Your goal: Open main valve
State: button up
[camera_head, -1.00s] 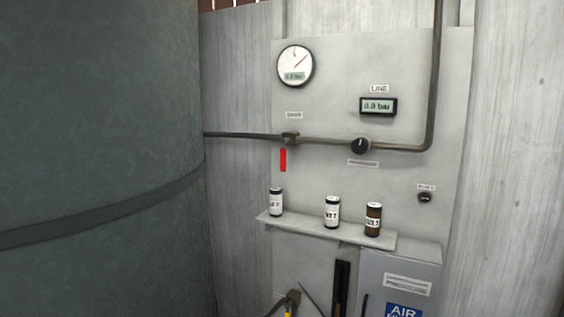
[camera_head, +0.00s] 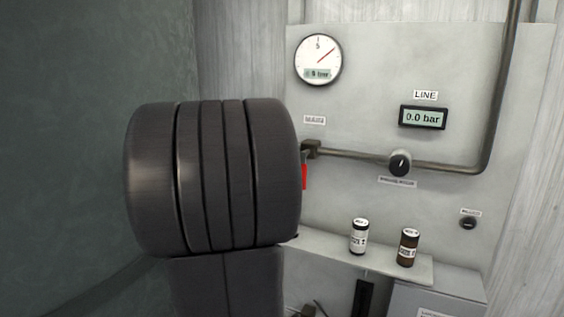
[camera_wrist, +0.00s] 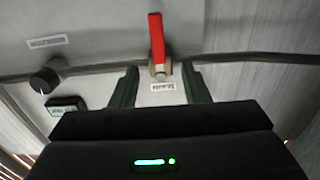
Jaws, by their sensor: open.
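In the head view my dark arm hides much of the lever. My gripper (camera_wrist: 160,70) is open. Its two dark green fingers appear on either side of the valve body, with nothing between them that I can see held; contact cannot be told. The fingers are hidden in the head view.
A dial gauge (camera_head: 318,60) and a line display (camera_head: 423,117) reading 0.0 bar are on the panel. A black knob (camera_head: 400,162) sits right along the pipe. Below, a shelf (camera_head: 345,258) carries a white bottle (camera_head: 359,237) and a brown bottle (camera_head: 408,247).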

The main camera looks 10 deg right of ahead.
jog(key=p+x, duration=0.1)
jog(key=x, duration=1.2)
jog(key=shift+w+d, duration=0.2)
jog(key=shift+d, duration=0.2)
jog(key=shift+r, duration=0.15)
grip_shut()
